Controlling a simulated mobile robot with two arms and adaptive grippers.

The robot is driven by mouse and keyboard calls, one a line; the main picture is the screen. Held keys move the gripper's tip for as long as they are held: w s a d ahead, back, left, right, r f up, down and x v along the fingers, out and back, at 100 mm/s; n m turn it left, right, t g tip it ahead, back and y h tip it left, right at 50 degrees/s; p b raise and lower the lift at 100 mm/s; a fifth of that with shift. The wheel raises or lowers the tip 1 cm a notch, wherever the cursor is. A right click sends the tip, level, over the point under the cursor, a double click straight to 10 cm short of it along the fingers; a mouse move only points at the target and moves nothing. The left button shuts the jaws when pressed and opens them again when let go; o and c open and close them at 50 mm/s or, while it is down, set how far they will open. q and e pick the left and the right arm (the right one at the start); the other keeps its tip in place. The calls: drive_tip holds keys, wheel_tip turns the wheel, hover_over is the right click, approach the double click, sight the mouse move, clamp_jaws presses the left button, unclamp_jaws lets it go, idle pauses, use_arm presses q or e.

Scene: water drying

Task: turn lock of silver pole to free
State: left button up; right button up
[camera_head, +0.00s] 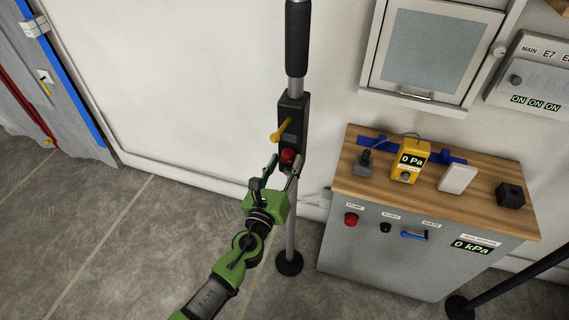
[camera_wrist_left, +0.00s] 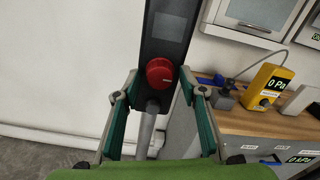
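The silver pole (camera_head: 292,215) stands upright on a round black foot near the wall, with a black grip at its top. A black box (camera_head: 293,128) on the pole carries a yellow lever (camera_head: 281,130) and, below it, a red knob (camera_head: 288,156). The lever points left and slightly down. My left gripper (camera_head: 281,166) is open just below and in front of the red knob. In the left wrist view the red knob (camera_wrist_left: 160,72) sits just beyond and between the spread fingers (camera_wrist_left: 158,100), apparently untouched. The yellow lever is outside that view. My right gripper is not visible.
A cabinet with a wooden top (camera_head: 440,195) stands right of the pole, holding a yellow gauge (camera_head: 410,161) reading 0 Pa. A wall cabinet (camera_head: 427,50) hangs above. A grey curtain (camera_head: 50,80) is at far left. The floor left of the pole is clear.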

use_arm(q)
drive_tip(key=c, duration=0.7)
